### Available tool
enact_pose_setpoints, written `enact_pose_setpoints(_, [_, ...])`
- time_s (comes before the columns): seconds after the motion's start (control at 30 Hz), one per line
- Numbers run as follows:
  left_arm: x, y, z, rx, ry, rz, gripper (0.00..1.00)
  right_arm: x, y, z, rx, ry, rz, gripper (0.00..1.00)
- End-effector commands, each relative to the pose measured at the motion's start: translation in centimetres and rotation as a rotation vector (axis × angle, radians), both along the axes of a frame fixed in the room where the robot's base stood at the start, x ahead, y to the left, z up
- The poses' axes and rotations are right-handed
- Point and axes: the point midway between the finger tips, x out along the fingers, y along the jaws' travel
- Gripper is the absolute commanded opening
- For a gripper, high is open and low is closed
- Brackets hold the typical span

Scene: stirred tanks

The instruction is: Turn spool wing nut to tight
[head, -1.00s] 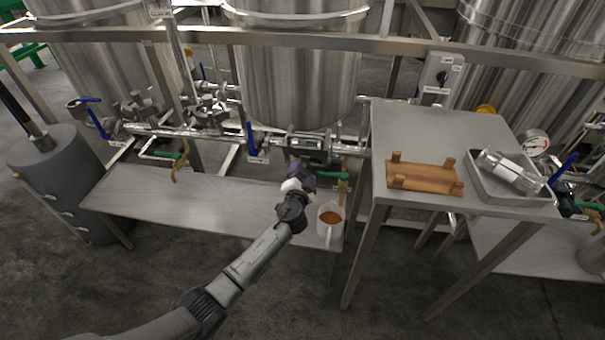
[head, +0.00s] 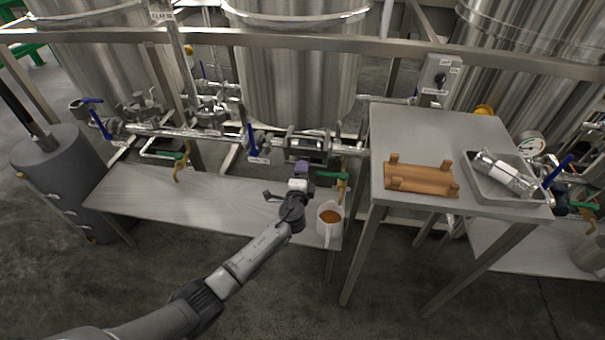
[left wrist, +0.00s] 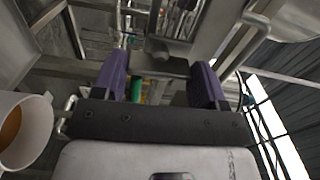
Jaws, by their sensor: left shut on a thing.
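In the head view my left gripper (head: 301,168) reaches up to the pipe line below the middle tank, just under the spool (head: 308,144). Its purple fingers show in the left wrist view (left wrist: 160,80), one on each side of a dark grey bar, the wing nut (left wrist: 162,66). The gripper is shut on this nut. In the head view the nut is hidden behind the fingers. How tight the nut is cannot be told. My right gripper is not in view.
A white mug (head: 327,232) with brown liquid stands close to my left wrist's right side. A low bench (head: 190,208) runs below the pipes. Blue-handled valve (head: 254,142) and green-handled valve (head: 329,175) flank the spool. A higher table (head: 440,135) stands at right.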

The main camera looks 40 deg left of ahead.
Motion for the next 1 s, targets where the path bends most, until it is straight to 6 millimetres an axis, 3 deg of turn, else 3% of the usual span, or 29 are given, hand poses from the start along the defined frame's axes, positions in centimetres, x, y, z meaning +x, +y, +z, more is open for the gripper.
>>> enact_pose_setpoints(0.6, [0.02,-0.01,0.05,0.029,0.015,0.0,0.42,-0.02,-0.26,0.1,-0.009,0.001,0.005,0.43])
enact_pose_setpoints(0.63, [0.02,-0.01,0.05,0.029,0.015,0.0,0.69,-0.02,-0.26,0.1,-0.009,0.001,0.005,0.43])
enact_pose_setpoints(0.87, [0.0,-0.01,0.03,0.029,0.015,0.0,0.91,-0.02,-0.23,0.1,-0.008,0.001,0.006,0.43])
enact_pose_setpoints(1.0, [0.0,-0.01,0.02,0.029,0.016,0.0,0.92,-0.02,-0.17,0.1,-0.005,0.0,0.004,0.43])
